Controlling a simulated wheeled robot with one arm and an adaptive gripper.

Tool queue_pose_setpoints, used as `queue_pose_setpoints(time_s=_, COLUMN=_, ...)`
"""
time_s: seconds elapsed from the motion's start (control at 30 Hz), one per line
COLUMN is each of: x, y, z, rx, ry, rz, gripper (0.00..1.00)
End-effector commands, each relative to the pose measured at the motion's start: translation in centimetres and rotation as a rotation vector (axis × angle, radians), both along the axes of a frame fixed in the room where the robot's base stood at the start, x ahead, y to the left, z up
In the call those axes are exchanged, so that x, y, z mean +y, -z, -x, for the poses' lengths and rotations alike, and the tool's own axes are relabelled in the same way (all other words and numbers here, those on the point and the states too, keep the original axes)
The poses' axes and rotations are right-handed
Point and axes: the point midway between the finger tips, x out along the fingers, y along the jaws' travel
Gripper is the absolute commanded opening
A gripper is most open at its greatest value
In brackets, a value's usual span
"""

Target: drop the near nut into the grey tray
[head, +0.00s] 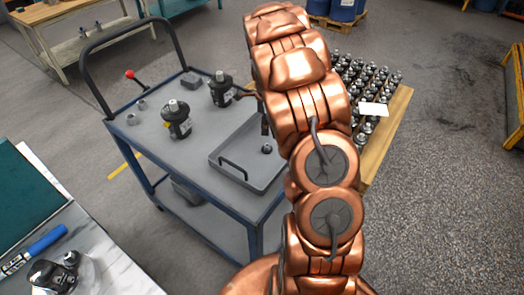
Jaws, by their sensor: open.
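The grey tray (222,167) sits on the right part of the blue cart's top, with its handle toward the front. A small dark nut-like piece (266,149) lies inside the tray. Two small grey nuts, a nearer one (132,119) and a farther one (141,105), lie at the cart's left side. My gripper (265,124) shows only as a dark finger above the far right part of the tray. It is open and apart from the piece below. My copper arm hides the rest of it.
Two black motors, one nearer (176,121) and one farther (221,90), stand upright on the cart (150,140). A pallet crowded with motor parts (368,85) stands behind my arm. A workbench (90,245) is at lower left.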

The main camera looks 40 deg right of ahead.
Motion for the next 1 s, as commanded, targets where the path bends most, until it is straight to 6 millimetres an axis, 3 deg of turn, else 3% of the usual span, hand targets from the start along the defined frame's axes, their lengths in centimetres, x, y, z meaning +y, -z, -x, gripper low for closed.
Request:
queue_pose_setpoints(time_s=0.27, x=0.0, y=-1.0, z=-0.1, rx=-0.001, ry=0.000, rz=0.001, gripper=0.51)
queue_pose_setpoints(time_s=0.73, x=0.0, y=-9.3, z=-0.1, rx=-0.004, ry=0.000, rz=0.002, gripper=0.51)
queue_pose_setpoints(time_s=1.0, x=0.0, y=-11.8, z=0.0, rx=0.001, ry=0.000, rz=0.001, gripper=0.51)
